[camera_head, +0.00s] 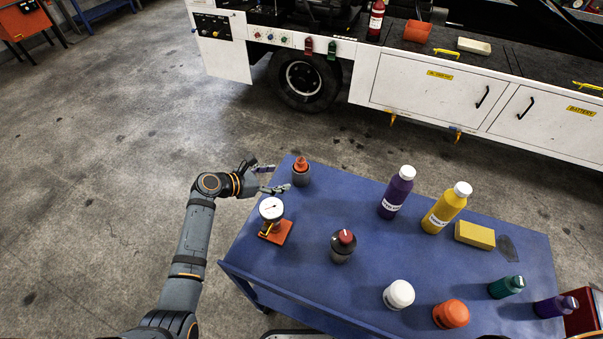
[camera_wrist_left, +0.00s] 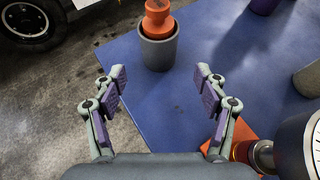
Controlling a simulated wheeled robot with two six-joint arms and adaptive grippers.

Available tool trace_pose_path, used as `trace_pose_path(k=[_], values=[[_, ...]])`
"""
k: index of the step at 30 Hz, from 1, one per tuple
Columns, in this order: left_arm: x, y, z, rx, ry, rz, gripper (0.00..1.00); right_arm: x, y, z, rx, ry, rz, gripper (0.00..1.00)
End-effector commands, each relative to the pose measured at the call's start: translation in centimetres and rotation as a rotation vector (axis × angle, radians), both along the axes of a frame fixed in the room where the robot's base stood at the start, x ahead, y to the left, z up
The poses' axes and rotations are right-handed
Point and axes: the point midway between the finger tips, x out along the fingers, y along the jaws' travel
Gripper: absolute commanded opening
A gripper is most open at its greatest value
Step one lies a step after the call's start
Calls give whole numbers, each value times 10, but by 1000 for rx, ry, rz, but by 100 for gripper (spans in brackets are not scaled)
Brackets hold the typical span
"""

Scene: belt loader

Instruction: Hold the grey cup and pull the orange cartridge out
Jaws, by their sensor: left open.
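The grey cup (camera_head: 301,178) stands upright near the far left corner of the blue table, with the orange cartridge (camera_head: 301,163) seated in its top. In the left wrist view the cup (camera_wrist_left: 158,50) and the cartridge (camera_wrist_left: 157,20) are ahead of the fingers, at the top of the picture. My left gripper (camera_head: 278,178) is just left of the cup, open and empty. Its two purple-padded fingers (camera_wrist_left: 158,88) are wide apart, with bare table and floor between them. The cup is apart from the fingers in the wrist view. My right gripper is not in view.
A gauge on an orange base (camera_head: 276,231) stands close to the left gripper. A dark jar with a red knob (camera_head: 343,246) is nearer the table's middle. Purple (camera_head: 396,195) and yellow (camera_head: 445,208) bottles stand to the right. The blue table (camera_head: 300,270) has clear room between them.

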Motion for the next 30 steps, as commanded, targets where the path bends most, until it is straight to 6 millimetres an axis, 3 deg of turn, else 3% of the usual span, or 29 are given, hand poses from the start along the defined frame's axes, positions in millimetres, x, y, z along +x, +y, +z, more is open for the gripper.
trace_pose_path(k=[10,18,30], values=[[27,-40,-36,-1,-2,0,72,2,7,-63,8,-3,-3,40],[44,-64,-44,1,1,0,72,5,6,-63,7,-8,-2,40],[48,-69,-46,2,-2,1,72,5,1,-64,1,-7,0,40]])
